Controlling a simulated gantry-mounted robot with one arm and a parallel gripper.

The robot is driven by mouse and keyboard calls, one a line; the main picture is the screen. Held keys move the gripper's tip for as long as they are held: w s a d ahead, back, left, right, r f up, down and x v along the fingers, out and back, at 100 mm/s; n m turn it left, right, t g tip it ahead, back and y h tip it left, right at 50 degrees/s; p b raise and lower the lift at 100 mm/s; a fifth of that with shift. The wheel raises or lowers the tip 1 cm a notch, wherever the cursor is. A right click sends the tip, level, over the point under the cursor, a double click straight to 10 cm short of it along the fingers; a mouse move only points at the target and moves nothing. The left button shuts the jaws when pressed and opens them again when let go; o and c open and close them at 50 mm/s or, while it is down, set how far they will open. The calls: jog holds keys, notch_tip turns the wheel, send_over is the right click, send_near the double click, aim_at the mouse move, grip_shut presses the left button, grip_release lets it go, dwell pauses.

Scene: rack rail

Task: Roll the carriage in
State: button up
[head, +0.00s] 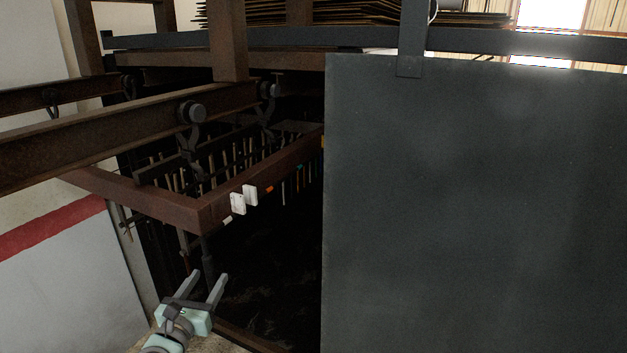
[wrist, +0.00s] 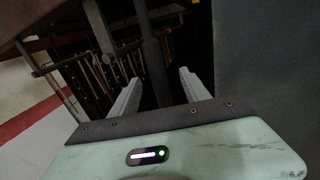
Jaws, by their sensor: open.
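The carriage is a rusty brown frame (head: 200,214) hanging below overhead rails (head: 90,148) on hooked rollers (head: 192,113). Rows of thin rods hang inside it, and white tags (head: 238,204) sit on its front beam. A dark upright bar (head: 207,262) hangs below the near corner; it also shows in the wrist view (wrist: 153,62). My gripper (head: 209,275) is open and empty below that corner. In the wrist view its fingers (wrist: 160,76) point toward the bar, which appears between them. Whether the bar is inside the jaws or beyond them I cannot tell.
A large dark grey panel (head: 470,200) fills the right side and hides what is behind it. A pale wall with a red stripe (head: 50,232) stands at left. The dark interior (head: 275,270) lies beyond my gripper, its depth unclear.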

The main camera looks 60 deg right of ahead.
jog(key=shift+a+f, duration=0.15)
jog(key=shift+b+x, duration=0.75)
jog(key=shift+x, duration=0.55)
jog(key=shift+c, duration=0.5)
grip_shut()
